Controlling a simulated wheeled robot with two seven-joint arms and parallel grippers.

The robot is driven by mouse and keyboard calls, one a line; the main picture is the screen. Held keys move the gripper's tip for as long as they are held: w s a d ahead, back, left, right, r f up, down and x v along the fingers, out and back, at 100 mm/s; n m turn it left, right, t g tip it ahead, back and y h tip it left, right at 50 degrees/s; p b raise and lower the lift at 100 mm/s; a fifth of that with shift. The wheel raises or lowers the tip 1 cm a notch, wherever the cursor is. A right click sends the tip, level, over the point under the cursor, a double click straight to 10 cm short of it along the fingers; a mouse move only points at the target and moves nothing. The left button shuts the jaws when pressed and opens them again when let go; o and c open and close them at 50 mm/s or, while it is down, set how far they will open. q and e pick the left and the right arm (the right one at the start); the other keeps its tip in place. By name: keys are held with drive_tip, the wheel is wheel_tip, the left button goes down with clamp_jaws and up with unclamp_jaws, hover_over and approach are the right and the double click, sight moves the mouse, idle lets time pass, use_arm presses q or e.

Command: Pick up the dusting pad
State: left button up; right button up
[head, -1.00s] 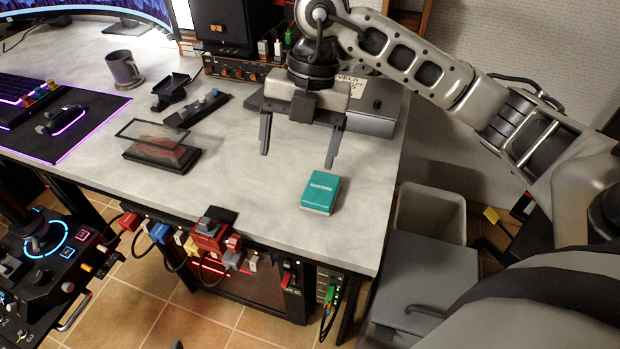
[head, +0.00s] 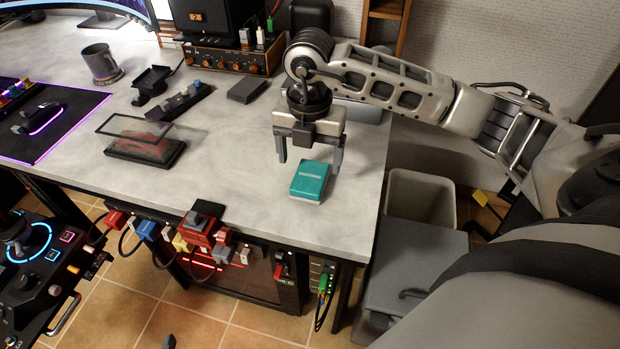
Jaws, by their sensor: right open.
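A small teal pad (head: 310,180) with a pale lower edge and a white label, which looks like the dusting pad, lies flat on the grey desk (head: 232,190) near its front right part. My right gripper (head: 310,158) points down with its two fingers spread, just behind and above the pad. It is open and empty. The fingers look apart from the pad, but their exact height above the desk is hard to tell. My left gripper does not show.
A display case (head: 145,140) stands left of the pad. A mug (head: 101,64), a mouse (head: 38,116) and a small dark box (head: 247,90) are farther off. A grey bin (head: 420,197) stands beyond the desk's right edge. The desk around the pad is clear.

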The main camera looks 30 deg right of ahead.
sight(310, 175)
drive_tip(key=shift+f, duration=2)
drive_tip(key=c, duration=1.1)
drive_tip(key=shift+r, duration=0.1)
drive_tip(key=shift+r, duration=0.4)
wheel_tip(310, 175, up, 2)
drive_tip(key=shift+r, duration=0.2)
drive_tip(key=shift+s+a+r+p, duration=0.15)
drive_tip(key=shift+s+a+r, duration=0.7)
drive_tip(key=shift+a+r, duration=1.05)
drive_tip(key=shift+s+a+r+p, duration=0.15)
drive_tip(key=shift+s+a+r, duration=0.95)
drive_tip(key=shift+a, duration=1.4)
drive_tip(key=shift+s+a+r+p, duration=0.15)
drive_tip(key=shift+s+a+r, duration=0.45)
drive_tip(key=shift+a+r, duration=1.45)
